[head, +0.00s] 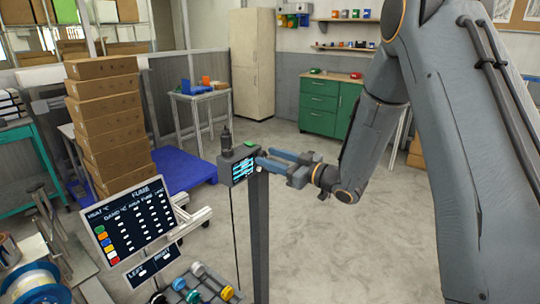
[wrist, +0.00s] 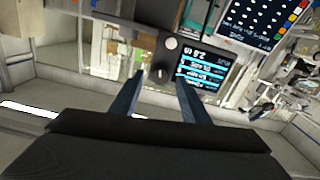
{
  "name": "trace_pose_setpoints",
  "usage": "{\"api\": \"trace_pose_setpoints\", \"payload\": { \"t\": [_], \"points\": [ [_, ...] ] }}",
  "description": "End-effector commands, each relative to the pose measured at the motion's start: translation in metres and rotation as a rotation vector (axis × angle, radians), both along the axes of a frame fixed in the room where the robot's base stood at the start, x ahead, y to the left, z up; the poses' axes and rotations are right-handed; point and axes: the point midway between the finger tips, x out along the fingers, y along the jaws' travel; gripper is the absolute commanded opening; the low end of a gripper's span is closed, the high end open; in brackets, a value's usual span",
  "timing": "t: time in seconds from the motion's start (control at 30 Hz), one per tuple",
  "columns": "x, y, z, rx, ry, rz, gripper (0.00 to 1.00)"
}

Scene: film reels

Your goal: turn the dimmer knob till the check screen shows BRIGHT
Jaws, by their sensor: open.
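A dark box (head: 240,152) sits on top of a grey post in the head view, with a small lit screen (head: 243,168) on its face. In the wrist view the screen (wrist: 207,70) shows blue bars with text too small to read surely. A small dark knob (wrist: 160,73) with a pale pointer mark is on the box face beside the screen. My gripper (head: 262,158) is close to the box in the head view. In the wrist view my gripper (wrist: 160,80) is open, one finger on each side of the knob; I cannot tell whether they touch it.
A pale round part (wrist: 171,43) is near the knob. A dark board with white text and coloured squares (head: 131,220) stands at lower left in the head view. Stacked cartons (head: 105,120), a blue pallet (head: 185,168) and a green cabinet (head: 330,105) stand behind.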

Motion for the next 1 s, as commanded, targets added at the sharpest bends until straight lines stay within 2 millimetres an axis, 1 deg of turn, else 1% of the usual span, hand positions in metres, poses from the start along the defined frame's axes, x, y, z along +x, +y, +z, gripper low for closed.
{"api": "trace_pose_setpoints", "payload": {
  "t": [0.1,0.37,0.47,0.6,0.63,0.87,1.0],
  "points": [
    [0.0035,0.0056,-0.0003,0.0,0.001,0.0,0.42],
    [0.0047,0.0062,-0.0005,0.0,0.001,-0.001,0.42],
    [0.0047,0.0062,-0.0005,-0.001,0.001,-0.001,0.27],
    [0.0046,0.0061,-0.0004,-0.001,0.001,-0.001,0.03],
    [0.0046,0.0061,-0.0004,-0.001,0.001,-0.001,0.0],
    [0.0047,0.006,-0.001,-0.014,-0.016,-0.001,0.01],
    [0.0049,0.006,-0.0015,-0.045,-0.058,-0.001,0.01]
  ]
}}
